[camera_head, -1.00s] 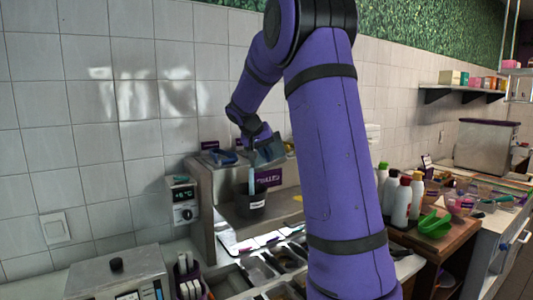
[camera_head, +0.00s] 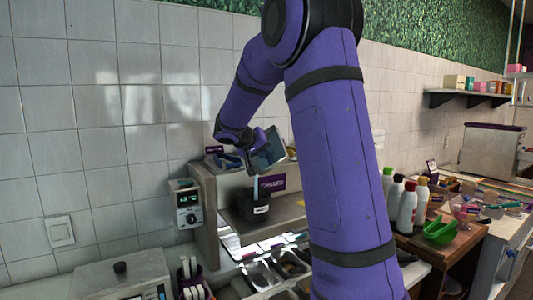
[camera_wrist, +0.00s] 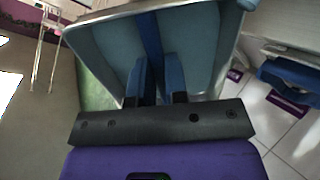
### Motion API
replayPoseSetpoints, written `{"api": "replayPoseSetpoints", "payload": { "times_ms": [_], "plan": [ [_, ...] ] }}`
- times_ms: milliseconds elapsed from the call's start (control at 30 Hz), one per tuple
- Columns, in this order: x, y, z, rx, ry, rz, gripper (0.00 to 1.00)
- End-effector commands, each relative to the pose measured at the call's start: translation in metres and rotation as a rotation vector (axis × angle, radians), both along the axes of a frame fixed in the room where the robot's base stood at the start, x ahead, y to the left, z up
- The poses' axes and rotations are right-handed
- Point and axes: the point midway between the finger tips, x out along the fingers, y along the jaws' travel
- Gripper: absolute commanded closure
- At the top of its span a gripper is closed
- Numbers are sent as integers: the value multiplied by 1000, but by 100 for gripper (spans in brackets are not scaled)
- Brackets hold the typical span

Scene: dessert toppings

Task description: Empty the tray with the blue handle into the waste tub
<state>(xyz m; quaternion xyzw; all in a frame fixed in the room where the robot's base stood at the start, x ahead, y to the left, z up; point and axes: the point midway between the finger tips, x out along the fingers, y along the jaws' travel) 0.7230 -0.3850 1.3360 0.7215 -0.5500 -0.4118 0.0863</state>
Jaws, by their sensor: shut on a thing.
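My gripper (camera_wrist: 160,88) is shut on the blue handle (camera_wrist: 151,40) of a metal tray (camera_wrist: 105,50), which fills the top of the wrist view. In the head view the tray (camera_head: 270,148) is raised and steeply tilted, above and slightly right of a dark tub (camera_head: 250,205) with a white label. The tub seems to be the waste tub. A pale blue strip shows at its mouth; I cannot tell what it is. The tub's inside and any contents left in the tray are hidden.
Another blue-handled item (camera_wrist: 290,75) lies behind, beside a purple label. A purple sign (camera_head: 272,182) stands behind the tub. Metal wells (camera_head: 262,275) lie in front. A control box (camera_head: 187,203) is left.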

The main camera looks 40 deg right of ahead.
Motion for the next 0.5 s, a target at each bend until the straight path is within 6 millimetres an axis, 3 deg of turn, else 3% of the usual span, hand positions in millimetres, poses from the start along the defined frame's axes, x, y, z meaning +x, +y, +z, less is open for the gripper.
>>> {"api": "replayPoseSetpoints", "payload": {
  "times_ms": [500],
  "plan": [
    [-1,12,5,-177,-13,1,100]
  ]
}}
